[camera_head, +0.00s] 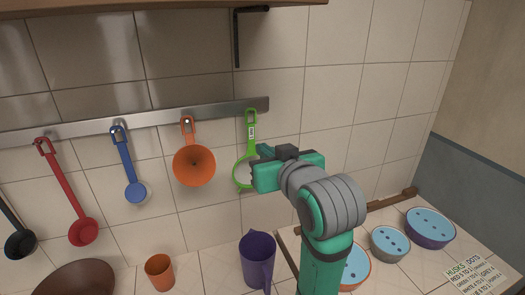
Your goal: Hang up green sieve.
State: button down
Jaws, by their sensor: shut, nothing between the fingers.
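The green sieve (251,128) is upright against the tiled wall, at the right end of the metal rail (220,110). The top of its handle overlaps the rail and it appears to hang there; the exact hook contact is too small to tell. Its round bowl is low and partly hidden behind my gripper. My teal gripper (262,166) is just right of the bowl, in front of it. It is shut with nothing held. I cannot tell whether it touches the sieve.
An orange funnel (194,166), blue ladle (128,165), red ladle (67,200) and black ladle (17,235) hang left of the sieve. A purple jug (257,262), orange cup (159,272) and several dotted bowls (430,228) stand below. A black bracket (237,40) is above.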

jog(key=shift+s, duration=0.55)
dwell(0.9)
jog(key=shift+s+d, duration=0.1)
jog(key=shift+d, duration=0.1)
